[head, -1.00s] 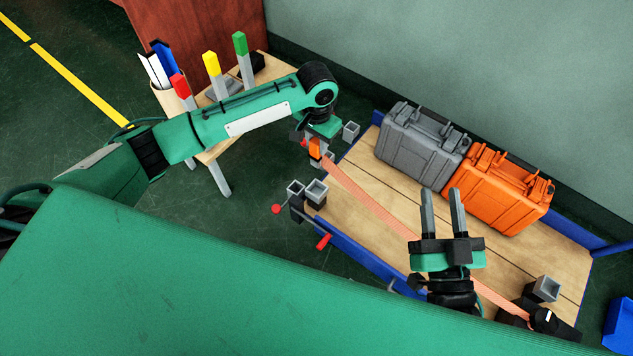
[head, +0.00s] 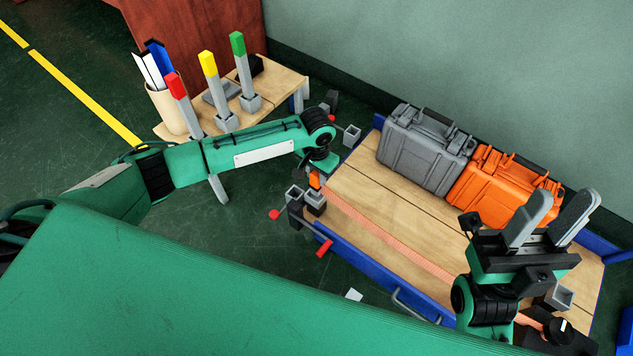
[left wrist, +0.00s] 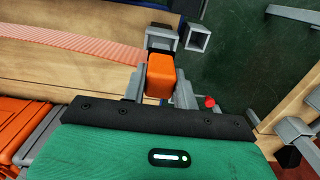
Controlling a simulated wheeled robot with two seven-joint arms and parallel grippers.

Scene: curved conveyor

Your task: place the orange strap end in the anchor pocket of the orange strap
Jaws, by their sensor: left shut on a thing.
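The orange strap end (head: 314,180) is a small orange block at the cart's left end. My left gripper (head: 317,174) is shut on it; the left wrist view shows the block (left wrist: 164,76) between the fingers. A grey square pocket (head: 315,198) on a dark bracket lies just below the block in the head view. I cannot tell whether the block is inside it or above it. The salmon strap (head: 405,250) runs along the cart's near side and shows in the left wrist view (left wrist: 75,42). My right gripper (head: 564,200) is open and empty over the cart's right end.
Another pocket (head: 351,136) is at the far left corner. Grey (head: 425,146) and orange (head: 495,190) cases stand at the cart's back. The wooden deck's middle (head: 385,195) is clear.

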